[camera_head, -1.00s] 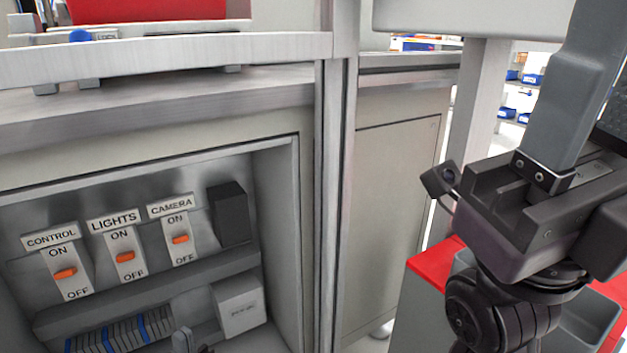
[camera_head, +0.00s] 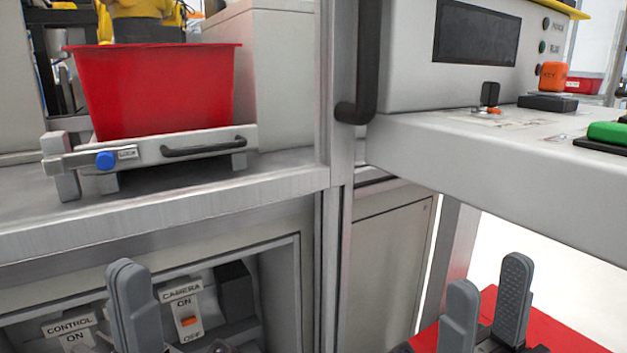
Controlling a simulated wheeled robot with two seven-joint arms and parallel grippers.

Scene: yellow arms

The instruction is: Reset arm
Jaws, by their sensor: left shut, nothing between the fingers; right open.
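My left gripper (camera_head: 132,300) is at the lower left, in front of the recessed switch panel. Its fingers are together with nothing between them, and they cover the LIGHTS switch. My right gripper (camera_head: 487,310) is at the lower right, with its two grey fingers apart and pointing up. It is empty. A red surface (camera_head: 545,325) shows behind and below it.
The CONTROL (camera_head: 70,330) and CAMERA (camera_head: 183,300) switches flank my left gripper. A red bin (camera_head: 155,90) sits on a metal holder with a blue knob (camera_head: 105,160). A console ledge (camera_head: 450,150) with an orange button (camera_head: 552,76) and green button (camera_head: 608,132) juts out above my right gripper.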

